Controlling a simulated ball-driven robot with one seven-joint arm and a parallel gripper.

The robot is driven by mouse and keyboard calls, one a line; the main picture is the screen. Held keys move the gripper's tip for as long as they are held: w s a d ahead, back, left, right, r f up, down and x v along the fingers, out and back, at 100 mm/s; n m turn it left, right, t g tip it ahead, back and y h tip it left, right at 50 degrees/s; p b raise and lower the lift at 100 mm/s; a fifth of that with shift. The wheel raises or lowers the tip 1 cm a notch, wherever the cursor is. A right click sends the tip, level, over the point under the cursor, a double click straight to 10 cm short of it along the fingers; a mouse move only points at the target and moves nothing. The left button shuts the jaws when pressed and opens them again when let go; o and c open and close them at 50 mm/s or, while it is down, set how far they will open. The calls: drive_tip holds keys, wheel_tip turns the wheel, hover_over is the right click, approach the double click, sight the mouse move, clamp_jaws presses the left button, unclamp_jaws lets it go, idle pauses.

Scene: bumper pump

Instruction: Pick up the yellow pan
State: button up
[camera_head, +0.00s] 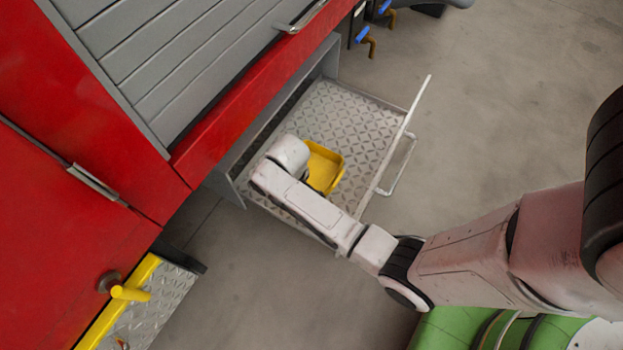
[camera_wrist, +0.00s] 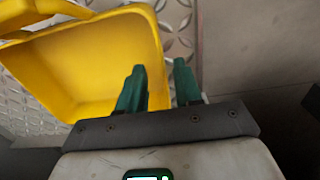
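The yellow pan (camera_head: 324,168) sits on the pulled-out metal drawer tray (camera_head: 352,122), partly hidden behind my arm in the head view. In the wrist view the pan (camera_wrist: 85,65) fills the upper left, with its hollow inside facing the camera. My gripper (camera_wrist: 160,72) has two green fingers held apart. The left finger overlaps the pan's inside, and the right finger is just past its outer side. The pan's side wall shows between them, with a small gap by the right finger. Contact cannot be seen. In the head view my gripper's fingers are hidden behind my wrist.
The drawer's raised front panel and handle (camera_head: 400,165) stand to the right of the pan. The red cabinet (camera_head: 80,230) with its grey shutter (camera_head: 190,50) rises at the left. Open concrete floor (camera_head: 490,110) lies to the right.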

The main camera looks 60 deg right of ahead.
wheel_tip(320, 180, down, 4)
drive_tip(key=shift+s+a+b, duration=0.1)
drive_tip(key=shift+b, duration=1)
drive_tip(key=shift+r, duration=0.1)
clamp_jaws()
